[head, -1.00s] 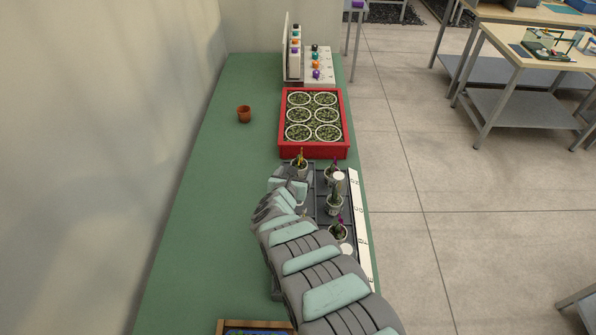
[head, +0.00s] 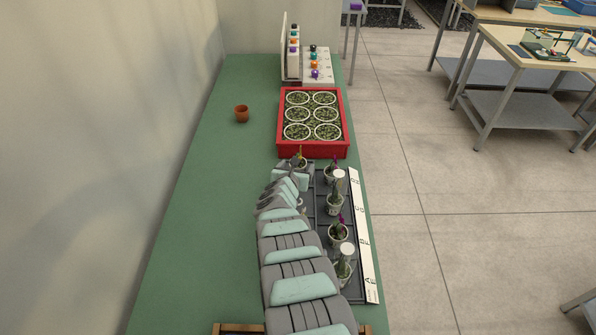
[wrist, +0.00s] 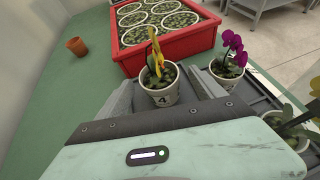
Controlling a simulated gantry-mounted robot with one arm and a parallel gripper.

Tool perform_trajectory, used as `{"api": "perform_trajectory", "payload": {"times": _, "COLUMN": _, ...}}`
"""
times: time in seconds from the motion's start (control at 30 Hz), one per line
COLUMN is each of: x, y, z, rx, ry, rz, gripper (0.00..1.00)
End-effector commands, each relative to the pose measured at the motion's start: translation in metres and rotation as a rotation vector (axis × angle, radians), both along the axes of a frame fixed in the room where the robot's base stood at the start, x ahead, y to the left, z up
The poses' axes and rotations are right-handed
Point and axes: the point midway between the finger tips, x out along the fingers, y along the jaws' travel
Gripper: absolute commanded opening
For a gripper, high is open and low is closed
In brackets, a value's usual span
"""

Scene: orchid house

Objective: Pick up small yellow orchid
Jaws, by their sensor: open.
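The small yellow orchid (wrist: 157,58) stands upright in a white pot (wrist: 160,92) marked 4, in the wrist view. In the head view the yellow orchid (head: 301,160) is at the far end of the dark rack (head: 320,206), partly hidden by my arm. My gripper (wrist: 163,93) is open, with a grey finger on either side of the pot. I cannot tell whether the fingers touch it. In the head view my gripper (head: 296,173) is at the rack's far left.
A purple orchid (wrist: 231,50) stands close on the right, with several more pots along the rack. A red tray (head: 313,152) of round pots lies just beyond. A small terracotta pot (head: 241,114) stands on the open green bench (head: 205,190) at left.

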Motion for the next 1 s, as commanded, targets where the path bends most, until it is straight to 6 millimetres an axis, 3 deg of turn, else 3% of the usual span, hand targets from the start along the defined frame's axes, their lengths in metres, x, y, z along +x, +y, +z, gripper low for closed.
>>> {"api": "perform_trajectory", "payload": {"times": 0.3, "x": 0.019, "y": -0.003, "z": -0.012, "rx": -0.002, "ry": -0.002, "rz": 0.000, "gripper": 0.78}}
{"api": "perform_trajectory", "payload": {"times": 0.67, "x": 0.021, "y": -0.005, "z": -0.010, "rx": -0.002, "ry": -0.001, "rz": 0.000, "gripper": 0.78}}
{"api": "perform_trajectory", "payload": {"times": 1.0, "x": 0.021, "y": -0.005, "z": -0.010, "rx": -0.001, "ry": -0.001, "rz": -0.001, "gripper": 0.51}}
